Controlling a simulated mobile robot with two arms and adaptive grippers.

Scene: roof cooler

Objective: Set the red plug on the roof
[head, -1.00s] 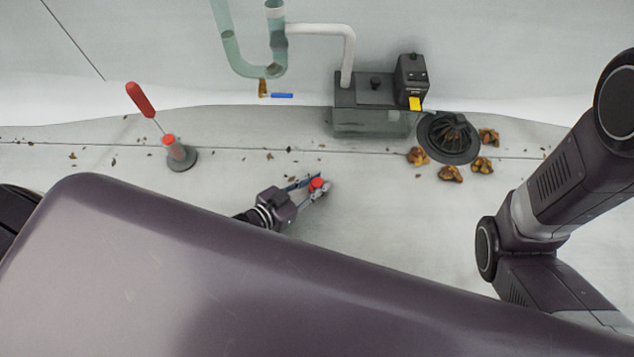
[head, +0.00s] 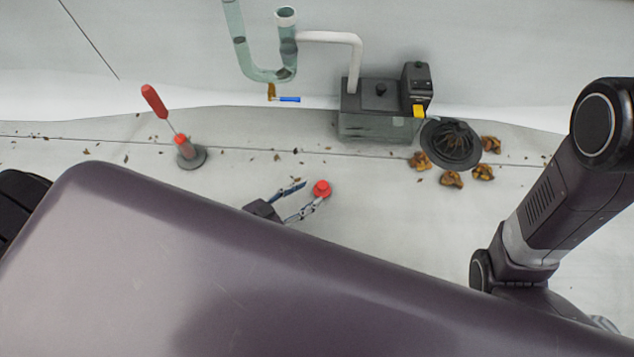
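The red plug (head: 322,188) stands on the pale roof (head: 390,215) in the middle of the head view. My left gripper (head: 298,196) is just left of and below the plug. Its two fingers are spread apart with nothing between them, and the plug is beyond the tip of the nearer finger. Most of the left arm is hidden behind my own dark body. My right arm comes in at the right, and its gripper does not show.
A black-topped pump box (head: 372,110), a domed drain strainer (head: 451,143) and several brown leaf clumps (head: 452,179) lie at right. A clear U-shaped pipe (head: 265,72) hangs above. The roof right of the plug is clear.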

